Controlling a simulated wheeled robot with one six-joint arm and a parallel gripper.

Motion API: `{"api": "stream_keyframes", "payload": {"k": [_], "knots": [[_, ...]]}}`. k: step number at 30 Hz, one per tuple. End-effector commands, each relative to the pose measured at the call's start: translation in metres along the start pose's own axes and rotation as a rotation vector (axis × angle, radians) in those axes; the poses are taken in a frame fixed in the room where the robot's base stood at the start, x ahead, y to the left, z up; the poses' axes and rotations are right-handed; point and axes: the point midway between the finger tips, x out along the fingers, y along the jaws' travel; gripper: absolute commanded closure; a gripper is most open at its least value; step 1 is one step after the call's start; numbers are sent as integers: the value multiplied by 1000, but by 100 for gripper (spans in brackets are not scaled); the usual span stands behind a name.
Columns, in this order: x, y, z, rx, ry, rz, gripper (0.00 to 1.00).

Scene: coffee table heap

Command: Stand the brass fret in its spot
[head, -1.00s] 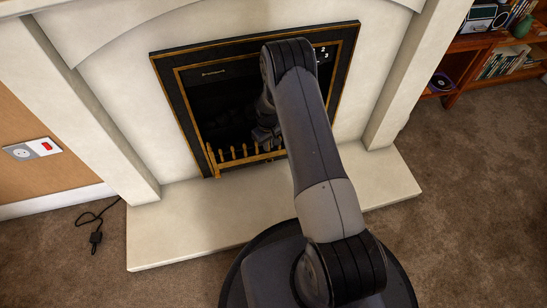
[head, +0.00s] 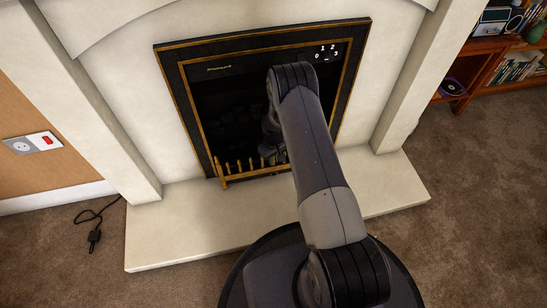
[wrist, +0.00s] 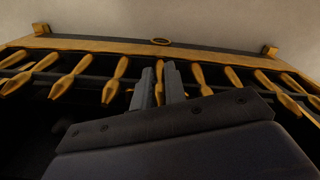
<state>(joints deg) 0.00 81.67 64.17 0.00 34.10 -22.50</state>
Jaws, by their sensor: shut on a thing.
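The brass fret (head: 250,173), a long low rail with a row of turned spindles, is upright at the lower front of the black fireplace opening (head: 225,120). Its right part is hidden behind my arm in the head view. In the wrist view the fret (wrist: 100,46) spans nearly the whole width, with a small oval badge at the middle of its bar. My gripper (wrist: 160,78) is shut on a middle spindle. In the head view my gripper is mostly hidden by the arm. I cannot tell whether the fret touches the hearth.
The pale stone hearth (head: 185,225) lies in front of the fireplace, with bare room at its left. Stone pillars flank the opening. A black cable with a plug (head: 94,236) lies on the carpet at left. A wooden shelf (head: 487,60) stands at far right.

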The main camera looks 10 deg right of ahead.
Motion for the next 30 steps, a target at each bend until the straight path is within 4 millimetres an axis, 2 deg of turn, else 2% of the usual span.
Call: {"api": "stream_keyframes", "payload": {"k": [3,4,12,22,26,30], "knots": [[2,0,-1,0,2,1,100],[3,0,0,0,-1,0,87],[2,0,0,0,-1,0,66],[-2,0,0,0,-1,0,66],[-26,0,-1,0,1,0,66],[-59,0,-1,0,2,1,66]]}}
